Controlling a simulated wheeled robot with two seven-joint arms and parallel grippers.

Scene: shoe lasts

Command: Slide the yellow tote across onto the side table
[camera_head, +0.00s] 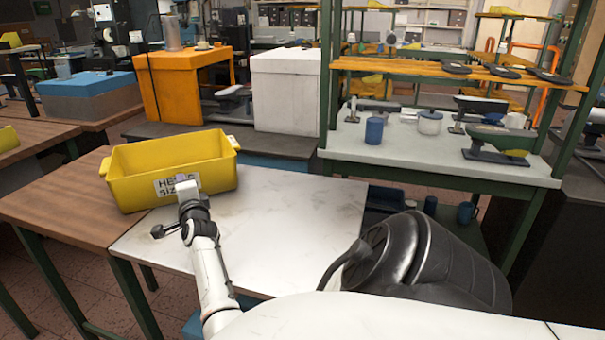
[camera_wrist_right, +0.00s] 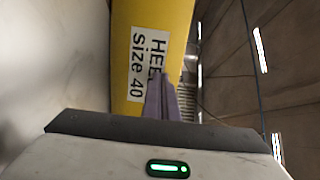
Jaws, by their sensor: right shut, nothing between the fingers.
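The yellow tote (camera_head: 215,178) is an open, empty-looking box, upright across the seam between the brown wooden table (camera_head: 60,205) at left and the white-topped table (camera_head: 290,215). I cannot tell which the task calls the side table. A white label on the tote's near side reads "size 40" in the wrist view, where the tote's yellow wall (camera_wrist_right: 127,45) fills the upper middle. My right gripper (camera_head: 186,184) is shut and empty, its fingertips (camera_wrist_right: 163,82) in front of the label, touching or very close. My left gripper is not in view.
The white top is bare right of the tote. A green-framed bench (camera_head: 440,170) with a blue cup (camera_head: 374,130) and shoe lasts stands at right. An orange box (camera_head: 175,90) and a white box (camera_head: 287,90) stand behind.

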